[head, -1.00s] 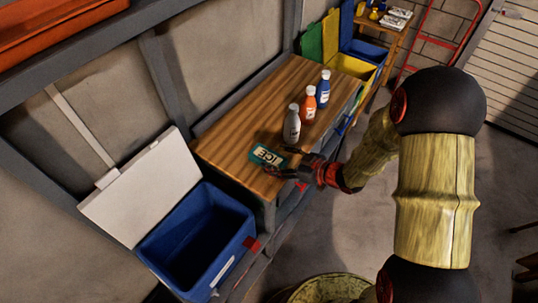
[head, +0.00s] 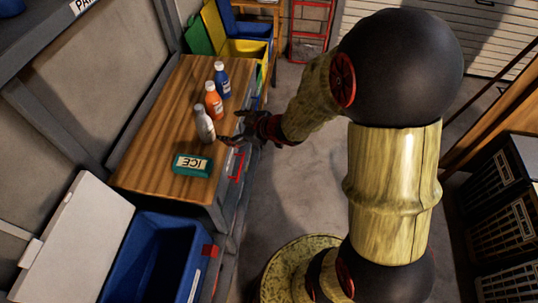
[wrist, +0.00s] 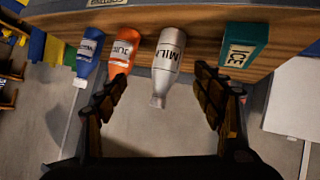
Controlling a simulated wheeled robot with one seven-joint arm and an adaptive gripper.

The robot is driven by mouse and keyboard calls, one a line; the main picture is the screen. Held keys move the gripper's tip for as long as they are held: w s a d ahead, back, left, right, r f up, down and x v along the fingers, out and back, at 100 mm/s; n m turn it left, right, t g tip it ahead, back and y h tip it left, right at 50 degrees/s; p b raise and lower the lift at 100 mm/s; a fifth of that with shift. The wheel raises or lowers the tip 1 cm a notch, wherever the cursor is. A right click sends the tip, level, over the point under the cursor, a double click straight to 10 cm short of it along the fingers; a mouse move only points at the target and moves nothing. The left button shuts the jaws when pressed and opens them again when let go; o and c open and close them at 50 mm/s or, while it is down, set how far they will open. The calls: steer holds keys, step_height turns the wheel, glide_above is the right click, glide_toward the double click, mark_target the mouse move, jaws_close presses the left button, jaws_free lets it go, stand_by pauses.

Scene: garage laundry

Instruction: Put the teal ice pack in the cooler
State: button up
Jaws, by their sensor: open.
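The teal ice pack (head: 192,165), labelled ICE, lies on the wooden bench top near its front end. In the wrist view the ice pack (wrist: 243,48) is at the upper right, outside the right finger. The blue cooler (head: 190,262) stands below the bench's near end with its white lid (head: 75,240) open; its inside looks empty. My gripper (head: 232,129) is open and empty at the bench's right edge, beside the white milk bottle. In the wrist view my gripper (wrist: 165,100) has its fingers wide apart, with the milk bottle seen between them.
A white milk bottle (head: 204,125), an orange juice bottle (head: 213,102) and a blue bottle (head: 222,80) stand in a row on the bench (head: 150,135) behind the ice pack. Coloured bins (head: 245,47) stand beyond.

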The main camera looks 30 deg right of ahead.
steer(key=s+d+r+m+h, duration=0.3)
steer(key=d+r, duration=0.1)
steer(key=r, duration=0.3)
steer(key=s+d+r+m+h, duration=0.2)
steer(key=s+d+r+h, duration=0.2)
steer(key=r, duration=0.3)
steer(key=s+a+r+m+g+y, duration=0.1)
steer(key=s+a, duration=0.3)
steer(key=s, duration=0.6)
steer(key=s+a+r+m+g+y, duration=0.1)
steer(key=s+a+r+m+g, duration=0.1)
steer(key=s, duration=0.8)
steer(key=shift+a+r+m+g, duration=0.15)
steer(key=shift+a+m+g, duration=0.15)
steer(key=shift+a+g, duration=0.65)
steer(key=shift+o, duration=0.4)
steer(key=shift+a, duration=0.1)
